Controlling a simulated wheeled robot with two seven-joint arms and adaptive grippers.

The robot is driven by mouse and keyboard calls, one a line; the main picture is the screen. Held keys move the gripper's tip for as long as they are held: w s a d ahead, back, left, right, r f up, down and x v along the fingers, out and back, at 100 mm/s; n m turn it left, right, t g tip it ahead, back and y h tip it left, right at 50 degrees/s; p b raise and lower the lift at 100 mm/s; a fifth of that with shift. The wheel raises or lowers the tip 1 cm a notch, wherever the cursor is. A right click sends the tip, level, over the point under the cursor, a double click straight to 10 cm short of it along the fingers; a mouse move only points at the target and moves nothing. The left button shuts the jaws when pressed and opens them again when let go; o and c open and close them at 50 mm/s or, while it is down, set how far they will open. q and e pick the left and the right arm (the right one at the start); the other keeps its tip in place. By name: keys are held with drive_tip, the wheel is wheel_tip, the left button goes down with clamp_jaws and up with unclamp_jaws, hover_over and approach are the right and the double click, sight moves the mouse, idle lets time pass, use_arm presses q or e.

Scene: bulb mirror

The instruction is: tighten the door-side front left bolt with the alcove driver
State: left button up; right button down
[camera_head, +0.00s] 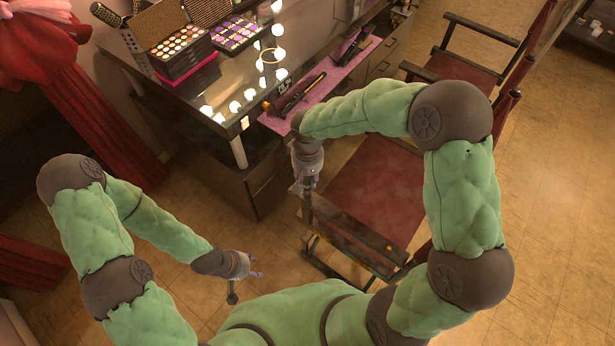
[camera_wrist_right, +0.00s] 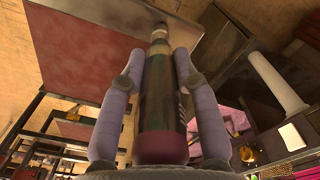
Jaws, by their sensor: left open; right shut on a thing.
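My right gripper (camera_head: 309,176) is shut on the driver, above the left edge of the nearer red chair (camera_head: 375,190). In the right wrist view the driver (camera_wrist_right: 160,100) has a dark body and dark red butt. It lies between the two fingers (camera_wrist_right: 160,85) and points away from the palm. Its far end overlaps the edge of a flat panel (camera_wrist_right: 190,25); I cannot tell whether it touches. The bolt cannot be made out. My left gripper (camera_head: 254,267) is open and empty, low over the floor left of the chair.
The dark vanity (camera_head: 262,175) with lit bulbs stands behind, bearing makeup palettes (camera_head: 182,52). A pink mat (camera_head: 320,92) with dark tools lies on the counter. A second red chair (camera_head: 463,75) stands at the back right. The tiled floor (camera_head: 540,230) at right is clear.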

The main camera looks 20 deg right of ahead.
drive_tip(key=shift+f+b, duration=0.1)
drive_tip(key=shift+b, duration=0.2)
idle(0.5)
drive_tip(key=shift+r+p, duration=0.65)
drive_tip(key=shift+r, duration=0.35)
idle(0.5)
drive_tip(key=shift+r+p, duration=1.5)
drive_tip(key=shift+r, duration=0.7)
